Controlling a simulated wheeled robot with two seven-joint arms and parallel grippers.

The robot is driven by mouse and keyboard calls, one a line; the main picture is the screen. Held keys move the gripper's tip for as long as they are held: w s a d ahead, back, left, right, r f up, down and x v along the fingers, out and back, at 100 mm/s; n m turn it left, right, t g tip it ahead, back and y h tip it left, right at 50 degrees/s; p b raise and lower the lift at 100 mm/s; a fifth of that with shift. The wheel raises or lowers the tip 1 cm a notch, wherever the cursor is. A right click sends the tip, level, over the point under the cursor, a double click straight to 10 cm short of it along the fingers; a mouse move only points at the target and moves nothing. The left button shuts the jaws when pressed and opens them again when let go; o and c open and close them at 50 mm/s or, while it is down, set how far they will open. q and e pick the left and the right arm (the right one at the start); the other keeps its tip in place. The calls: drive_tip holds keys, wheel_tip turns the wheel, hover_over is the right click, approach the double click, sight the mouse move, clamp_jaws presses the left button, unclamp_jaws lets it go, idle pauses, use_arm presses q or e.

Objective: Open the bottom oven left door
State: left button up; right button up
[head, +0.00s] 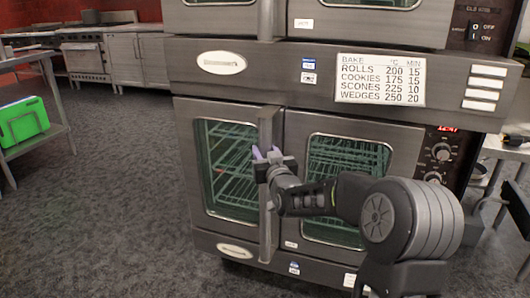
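The bottom oven left door (204,215) is a steel door with a glass window; wire racks show through the glass. Its tall vertical handle (268,225) runs along the door's right side. I cannot tell whether the door stands slightly ajar or is closed. My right gripper (267,153) is at the handle, around its mid-height, with pale purple fingertips on either side of it. The gripper body hides part of the handle, so whether the fingers press on it is unclear. My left gripper is not in view.
The bottom oven right door (400,137) is shut behind my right arm. A control panel with knobs (440,152) is at the right. The upper oven (226,22) sits above.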

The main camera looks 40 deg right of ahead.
clamp_jaws()
idle(1.0)
